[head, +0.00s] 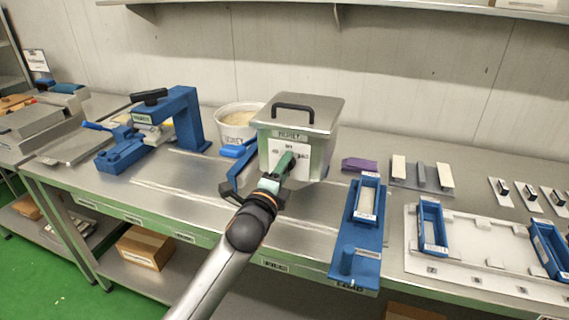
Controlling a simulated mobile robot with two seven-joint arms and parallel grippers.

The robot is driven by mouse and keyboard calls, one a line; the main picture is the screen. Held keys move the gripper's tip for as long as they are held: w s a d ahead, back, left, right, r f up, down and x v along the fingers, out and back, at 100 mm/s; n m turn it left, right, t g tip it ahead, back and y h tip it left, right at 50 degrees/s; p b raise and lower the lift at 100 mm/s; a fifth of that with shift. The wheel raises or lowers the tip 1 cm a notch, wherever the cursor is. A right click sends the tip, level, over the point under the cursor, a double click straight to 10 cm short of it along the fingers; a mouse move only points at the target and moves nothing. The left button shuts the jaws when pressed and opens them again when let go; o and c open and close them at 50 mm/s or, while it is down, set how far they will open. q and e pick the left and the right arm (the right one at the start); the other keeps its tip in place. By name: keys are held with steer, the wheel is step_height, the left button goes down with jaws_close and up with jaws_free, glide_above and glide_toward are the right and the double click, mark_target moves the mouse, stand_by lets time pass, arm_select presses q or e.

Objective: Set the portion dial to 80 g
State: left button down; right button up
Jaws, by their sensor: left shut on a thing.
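The portion dial sits on a white plate (300,152) on the front of the square metal kettle (325,118), which has a black lid handle. My left gripper (284,164) is at the front of the kettle, over the lower part of the dial plate. It is shut on the dial, whose knob is mostly hidden behind the fingers. Small numbers show at the top and sides of the plate, but I cannot read the dial's setting. My right gripper is not in view.
A blue press (180,118) stands to the left, with a white tub (238,117) behind. A blue loading stand (357,262) and a white board (470,268) with blue trays lie to the right. Bare steel bench (180,185) shows left of my arm.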

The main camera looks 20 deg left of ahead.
arm_select(q)
steer(key=shift+n, duration=0.6)
steer(key=shift+c, duration=1.8)
jaws_free()
steer(key=s, duration=1.2)
steer(key=shift+s+a+b, duration=0.25)
steer(key=shift+b, duration=0.05)
